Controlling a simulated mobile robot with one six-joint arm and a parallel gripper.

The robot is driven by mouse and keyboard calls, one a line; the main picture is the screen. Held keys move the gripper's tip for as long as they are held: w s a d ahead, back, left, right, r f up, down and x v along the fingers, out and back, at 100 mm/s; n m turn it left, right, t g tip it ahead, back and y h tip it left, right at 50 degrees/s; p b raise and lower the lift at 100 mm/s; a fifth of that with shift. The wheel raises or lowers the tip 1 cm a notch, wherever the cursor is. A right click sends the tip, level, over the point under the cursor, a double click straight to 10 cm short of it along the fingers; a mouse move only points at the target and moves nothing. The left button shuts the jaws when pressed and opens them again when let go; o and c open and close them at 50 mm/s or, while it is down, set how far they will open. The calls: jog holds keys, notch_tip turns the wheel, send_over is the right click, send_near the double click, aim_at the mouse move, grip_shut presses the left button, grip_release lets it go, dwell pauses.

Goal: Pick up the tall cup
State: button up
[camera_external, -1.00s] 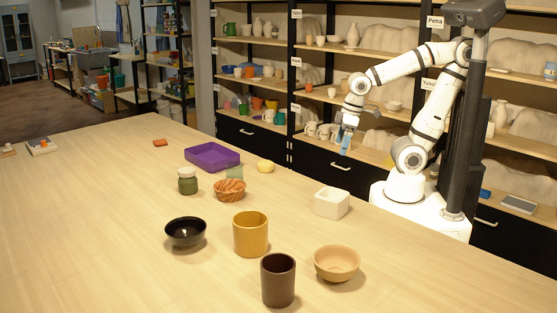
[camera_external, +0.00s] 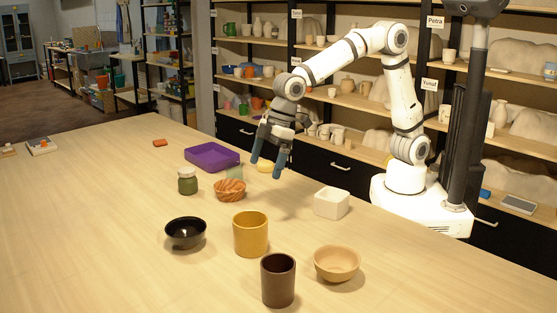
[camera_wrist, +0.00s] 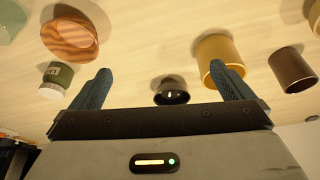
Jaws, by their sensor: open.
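A tall dark brown cup (camera_external: 278,281) stands upright at the near edge of the external view; it also shows at the right of the wrist view (camera_wrist: 292,72). A wider mustard-yellow cup (camera_external: 250,235) stands just behind it; in the wrist view it (camera_wrist: 215,50) is partly behind the right finger. My gripper (camera_external: 266,168) is open and empty, with blue fingers pointing down above the far part of the table. It is well apart from both cups. In the wrist view my gripper (camera_wrist: 160,70) has nothing between its fingers.
A black bowl (camera_external: 186,233), tan bowl (camera_external: 337,263), white square bowl (camera_external: 331,203), striped wooden bowl (camera_external: 230,191) and green jar (camera_external: 187,181) surround the cups. The table's left side is mostly clear.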

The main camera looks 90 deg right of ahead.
jog(key=n, duration=0.2)
send_near(251, 234)
jog(key=w+d+f, duration=0.2)
jog(key=d, duration=0.2)
jog(key=shift+y, duration=0.5)
jog(key=p+x, duration=0.1)
jog(key=x, duration=0.1)
jog(key=p+x, duration=0.1)
jog(key=x, duration=0.2)
jog(key=p+x, duration=0.1)
jog(key=x, duration=0.2)
jog(key=shift+s+d+f, duration=0.2)
jog(key=shift+s+f, duration=0.1)
jog(key=shift+s, duration=0.05)
jog(key=shift+c, duration=0.3)
